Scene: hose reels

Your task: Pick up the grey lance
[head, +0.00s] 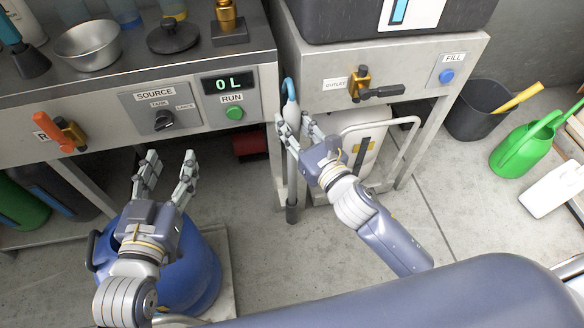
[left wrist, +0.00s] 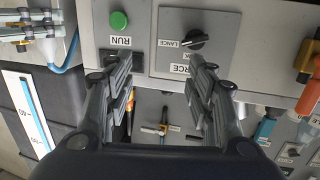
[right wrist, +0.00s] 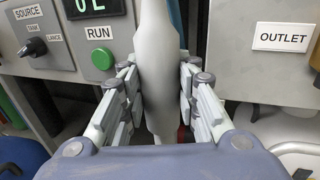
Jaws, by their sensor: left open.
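The grey lance (head: 292,180) stands upright in front of the right-hand bench's left leg, with a blue hose at its top and a dark lower end near the floor. My right gripper (head: 294,122) has its fingers on both sides of the lance's upper part. In the right wrist view, the lance (right wrist: 157,65) fills most of the space between the fingers; I cannot tell whether they press on it. My left gripper (head: 168,172) is open and empty above the blue drum. In the left wrist view, its fingers (left wrist: 160,75) are apart, facing the control panel.
The left bench carries a SOURCE knob (head: 164,121), a green RUN button (head: 235,113) and an orange-handled valve (head: 55,131). The OUTLET valve (head: 361,87) is just right of my right gripper. A blue drum (head: 200,265) stands below my left gripper. Floor between the benches is clear.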

